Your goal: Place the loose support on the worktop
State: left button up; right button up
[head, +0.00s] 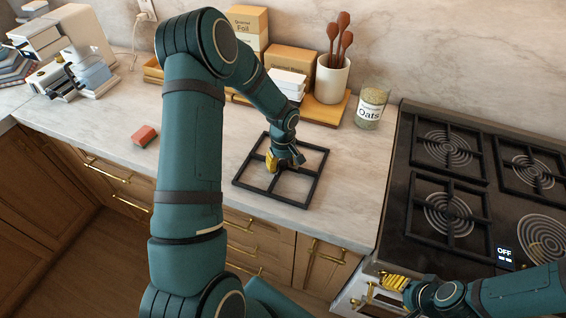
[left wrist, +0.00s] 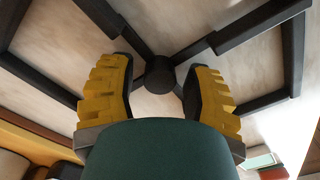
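The loose support is a black square pan grate with crossing bars (head: 317,179). It appears to lie flat on the pale marble worktop (head: 200,165), left of the stove. My left gripper (head: 271,162) is over the middle of the support, pointing down. In the left wrist view its yellow fingers are spread apart, one on each side of the support's round centre hub (left wrist: 160,76). A gap shows between each finger and the hub. My right gripper (head: 395,283) is in front of the stove, low at the right; its finger opening is too small to judge.
The black stove (head: 405,190) with fitted grates stands at the right. An oats jar (head: 371,108), a utensil crock (head: 331,80) and boxes on a wooden tray (head: 325,112) line the back. A red-topped sponge (head: 145,135) lies to the left. A white coffee machine (head: 75,45) stands far left.

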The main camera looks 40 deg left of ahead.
aim_at(283, 163)
pick_arm(q)
jog(key=shift+r, duration=0.2)
notch_tip(283, 163, up, 12)
pick_arm(e)
jog(key=shift+r, duration=0.25)
pick_arm(q)
jog(key=shift+f, duration=0.1)
dwell(0.5)
